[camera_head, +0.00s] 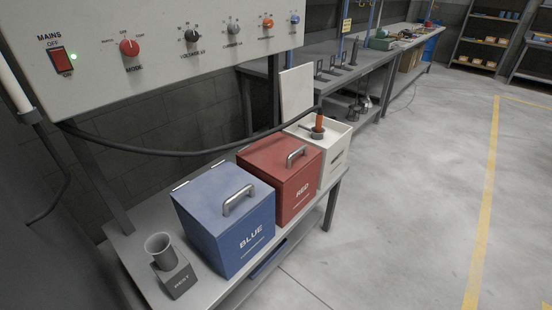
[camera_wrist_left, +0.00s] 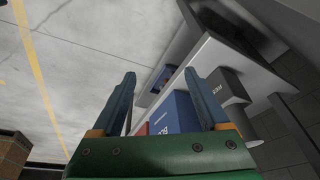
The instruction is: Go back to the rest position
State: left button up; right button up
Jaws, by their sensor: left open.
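My left gripper (camera_wrist_left: 160,76) shows only in the left wrist view. Its two blue fingers are wide apart with nothing held between them. Past the fingers, a bench shows from above at an angle, with the blue box (camera_wrist_left: 180,112) partly hidden by the right finger. A dark grey holder (camera_wrist_left: 228,84) is right of that finger. My right gripper is in neither view. In the head view, a grey holder marked REST (camera_head: 177,279) with an empty-looking cup stands at the bench's near end.
Lidded blue (camera_head: 225,215) and red (camera_head: 283,172) boxes stand in a row. A white box (camera_head: 334,161) has its lid raised and an orange-handled tool (camera_head: 319,122) in it. A black cable (camera_head: 190,153) crosses behind the boxes under the control panel (camera_head: 160,50). The floor right is clear.

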pick_arm(q)
notch_tip(320, 180, down, 15)
jog(key=s+g, duration=0.1)
jog(key=s, duration=0.1)
jog(key=s+a+f+g, duration=0.1)
jog(key=s+a+f, duration=0.1)
jog(key=s+f, duration=0.9)
jog(key=shift+s+f+g, duration=0.2)
jog(key=shift+s+g, duration=0.1)
jog(key=shift+s, duration=0.25)
jog(key=shift+a, duration=0.1)
